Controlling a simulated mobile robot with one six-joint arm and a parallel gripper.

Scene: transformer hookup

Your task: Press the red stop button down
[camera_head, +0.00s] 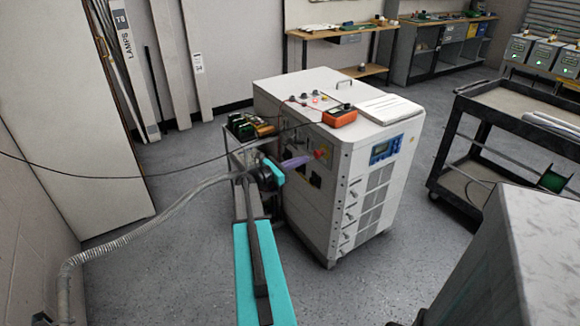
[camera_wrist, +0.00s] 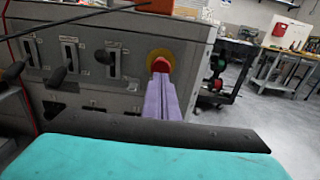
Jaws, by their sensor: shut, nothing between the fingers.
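The red stop button (camera_head: 320,153) sits on a yellow disc on the side panel of the white cabinet (camera_head: 310,225). In the wrist view the red button (camera_wrist: 160,65) shows at the upper middle, in front of its yellow ring (camera_wrist: 172,57). My gripper (camera_head: 308,158) has purple fingers that are shut and empty, and they point at the button. In the wrist view my gripper (camera_wrist: 160,78) overlaps the lower part of the button. The tips are at or very close to it; I cannot tell whether they touch or whether the button is pressed down.
Switches with dark handles (camera_wrist: 68,52) line the panel left of the button. An orange meter (camera_head: 340,117) and papers (camera_head: 387,108) lie on the cabinet top. A thin black cable (camera_head: 95,177) crosses the scene at left. A dark cart (camera_head: 480,150) stands at right, with clear floor between.

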